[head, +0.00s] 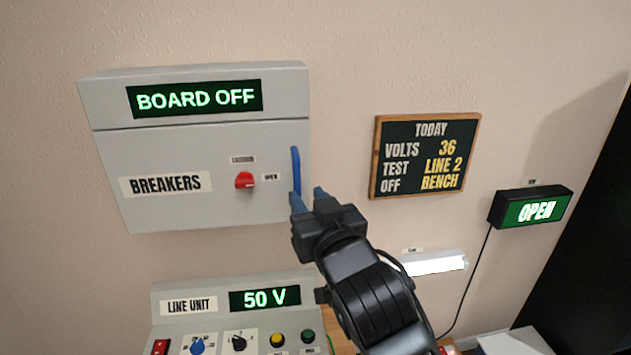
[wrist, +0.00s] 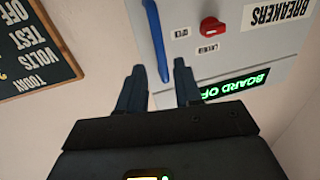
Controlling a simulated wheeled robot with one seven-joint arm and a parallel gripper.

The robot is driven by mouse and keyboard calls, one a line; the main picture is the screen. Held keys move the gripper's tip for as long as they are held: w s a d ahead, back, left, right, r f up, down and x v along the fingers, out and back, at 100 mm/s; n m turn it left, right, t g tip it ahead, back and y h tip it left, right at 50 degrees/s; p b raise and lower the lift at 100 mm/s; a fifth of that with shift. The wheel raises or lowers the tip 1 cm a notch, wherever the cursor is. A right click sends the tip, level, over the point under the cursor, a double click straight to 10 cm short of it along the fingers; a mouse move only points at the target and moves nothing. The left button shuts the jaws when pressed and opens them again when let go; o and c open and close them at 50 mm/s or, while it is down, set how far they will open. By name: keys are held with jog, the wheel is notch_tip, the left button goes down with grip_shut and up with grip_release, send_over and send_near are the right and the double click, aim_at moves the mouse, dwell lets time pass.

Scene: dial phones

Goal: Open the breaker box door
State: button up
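The grey breaker box (head: 210,120) is on the wall. Its door (head: 150,150), labelled BREAKERS, looks closed. A blue vertical handle (head: 296,168) runs along the door's right edge, and a red knob (head: 244,180) sits left of it. My gripper (head: 308,194) is open at the handle's lower end in the head view. In the wrist view, which looks upside down, the handle (wrist: 156,38) passes toward the gap between my open fingers (wrist: 159,68). I cannot tell whether either finger touches it. The red knob (wrist: 212,27) is also there.
The line unit (head: 190,290) with knobs and a 50 V display stands below the box. A framed board (head: 425,155) hangs to the right, beside a lit OPEN sign (head: 535,207) and a white lamp (head: 437,263). Bare wall separates box and board.

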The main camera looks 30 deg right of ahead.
aim_at(298, 186)
jog(key=w, duration=0.6)
jog(key=shift+w+d+p, duration=0.25)
jog(key=shift+d+p, duration=0.05)
jog(key=shift+d, duration=0.05)
jog(key=shift+c, duration=0.3)
grip_shut()
